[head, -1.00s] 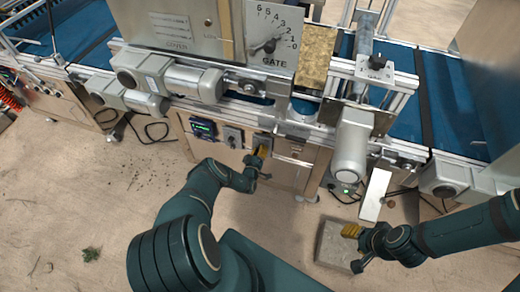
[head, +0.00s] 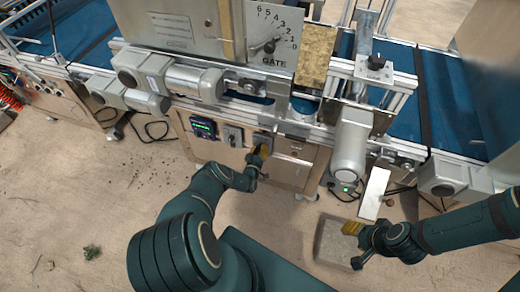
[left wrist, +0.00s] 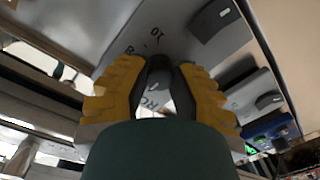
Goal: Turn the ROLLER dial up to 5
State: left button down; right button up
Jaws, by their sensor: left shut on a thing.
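My left gripper (head: 259,152) is at a grey dial box (head: 262,137) on the front of the machine frame. In the left wrist view its yellow fingers (left wrist: 160,95) are shut on a dark dial knob (left wrist: 158,68), one on each side. Partial lettering, with an "R" and "10", shows on the plate by the knob. The full label and the knob's pointer setting cannot be read. My right gripper (head: 351,229) is away at the lower right, above a grey slab; its opening cannot be made out.
A second dial box (head: 233,136) and a display with green digits (head: 203,127) sit left of the held dial. A GATE scale plate (head: 285,28) is above. A motor (head: 350,150) hangs to the right. The grey slab (head: 328,243) lies on the floor.

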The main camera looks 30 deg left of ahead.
pick_arm(q)
jog(key=c, duration=0.7)
grip_release()
jog(key=shift+w, duration=0.1)
jog(key=v, duration=1.2)
